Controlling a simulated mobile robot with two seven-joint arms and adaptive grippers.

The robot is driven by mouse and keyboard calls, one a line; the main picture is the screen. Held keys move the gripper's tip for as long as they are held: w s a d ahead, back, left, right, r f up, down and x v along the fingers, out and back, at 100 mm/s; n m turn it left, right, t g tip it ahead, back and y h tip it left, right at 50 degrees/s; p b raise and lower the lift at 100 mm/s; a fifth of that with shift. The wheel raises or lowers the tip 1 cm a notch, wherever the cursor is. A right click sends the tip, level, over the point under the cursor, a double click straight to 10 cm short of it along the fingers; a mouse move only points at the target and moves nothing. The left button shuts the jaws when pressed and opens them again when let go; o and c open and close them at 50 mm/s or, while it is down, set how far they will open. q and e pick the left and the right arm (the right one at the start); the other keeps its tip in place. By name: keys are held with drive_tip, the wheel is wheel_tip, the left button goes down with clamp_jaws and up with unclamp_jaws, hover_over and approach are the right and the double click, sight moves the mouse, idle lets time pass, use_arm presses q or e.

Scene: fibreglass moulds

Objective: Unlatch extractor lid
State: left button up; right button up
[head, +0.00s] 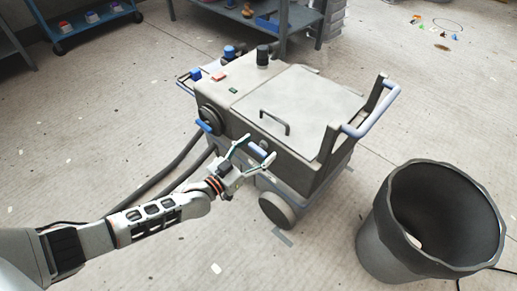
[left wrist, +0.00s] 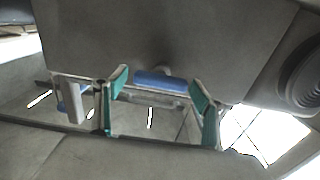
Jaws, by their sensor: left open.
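The grey extractor (head: 240,110) stands on wheels mid-floor. Its pale lid (head: 300,100) lies flat and closed, with a dark handle (head: 275,121) on top. A blue latch (head: 257,149) is on the side facing me; in the left wrist view the blue latch (left wrist: 165,80) lies across the gap between the fingertips. My left gripper (head: 253,153) is open in front of that side, its two green-padded fingers on either side of the latch; it also shows in the left wrist view (left wrist: 159,87). I cannot tell whether the fingers touch the latch. My right gripper is not in view.
A dark bin (head: 385,235) stands at the lower right. Dark hoses (head: 180,155) run from the extractor's left side down to the floor. A blue push handle (head: 372,110) rises at its right end. A blue shelf cart (head: 90,22) stands far left. The floor between is mostly clear.

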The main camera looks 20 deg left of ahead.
use_arm(q)
drive_tip(key=shift+w, duration=0.15)
drive_tip(key=c, duration=1.1)
drive_tip(key=shift+n, duration=0.4)
drive_tip(key=n, duration=0.3)
drive_tip(key=shift+a+n, duration=0.1)
drive_tip(key=shift+n, duration=0.3)
drive_tip(key=n, duration=0.4)
drive_tip(key=shift+f+n+b, duration=0.15)
drive_tip(key=shift+n+b, duration=0.15)
drive_tip(key=shift+b, duration=0.05)
drive_tip(key=n, duration=0.4)
drive_tip(key=shift+a+f+b, duration=0.15)
drive_tip(key=shift+f+b, duration=0.05)
drive_tip(key=shift+b, duration=0.15)
drive_tip(key=n, duration=0.4)
drive_tip(key=shift+n+b, duration=0.3)
drive_tip(key=shift+b, duration=0.1)
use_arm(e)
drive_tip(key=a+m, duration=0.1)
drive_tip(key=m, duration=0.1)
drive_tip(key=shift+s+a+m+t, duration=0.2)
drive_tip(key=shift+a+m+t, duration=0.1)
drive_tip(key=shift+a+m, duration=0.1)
